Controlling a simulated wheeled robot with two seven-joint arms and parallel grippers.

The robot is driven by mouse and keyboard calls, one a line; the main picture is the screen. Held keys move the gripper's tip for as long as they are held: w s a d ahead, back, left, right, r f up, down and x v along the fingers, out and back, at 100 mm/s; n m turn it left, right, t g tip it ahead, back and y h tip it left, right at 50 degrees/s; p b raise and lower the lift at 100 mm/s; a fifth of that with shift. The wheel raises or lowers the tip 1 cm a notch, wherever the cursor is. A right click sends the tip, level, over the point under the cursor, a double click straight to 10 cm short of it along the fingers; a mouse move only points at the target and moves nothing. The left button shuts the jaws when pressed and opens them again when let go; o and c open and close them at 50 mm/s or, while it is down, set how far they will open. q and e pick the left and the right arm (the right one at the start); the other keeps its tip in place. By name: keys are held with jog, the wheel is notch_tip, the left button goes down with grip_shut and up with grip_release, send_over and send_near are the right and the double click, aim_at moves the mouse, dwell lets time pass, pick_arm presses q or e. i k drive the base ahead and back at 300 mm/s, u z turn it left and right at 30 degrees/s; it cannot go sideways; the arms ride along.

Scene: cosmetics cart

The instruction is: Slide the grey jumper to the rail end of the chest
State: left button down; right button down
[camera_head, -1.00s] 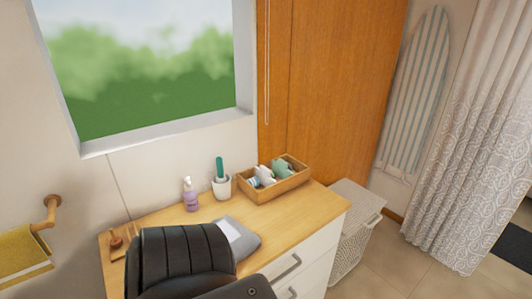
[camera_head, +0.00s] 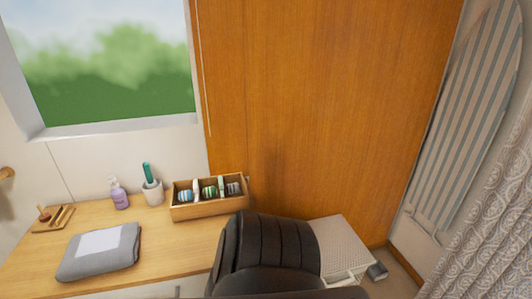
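The grey jumper (camera_head: 118,258) lies folded flat on the left half of the wooden chest top (camera_head: 185,250). A white rectangle (camera_head: 98,243) lies on its upper face. A pale wooden rail end (camera_head: 7,173) shows on the wall at the left picture edge, so the rail end of the chest is on the left. Clear wood shows left of the jumper. Neither of my grippers is in view.
Behind the jumper stand a small wooden tray (camera_head: 50,225), a purple pump bottle (camera_head: 119,195) and a white cup (camera_head: 153,193). A wooden box (camera_head: 210,211) holds rolled items. A black ribbed form (camera_head: 268,245) hides the chest's right front. A white basket (camera_head: 345,235) stands right.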

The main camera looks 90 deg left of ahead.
aim_at(95, 252)
jog(key=i, duration=0.85)
jog(key=u, duration=3.3)
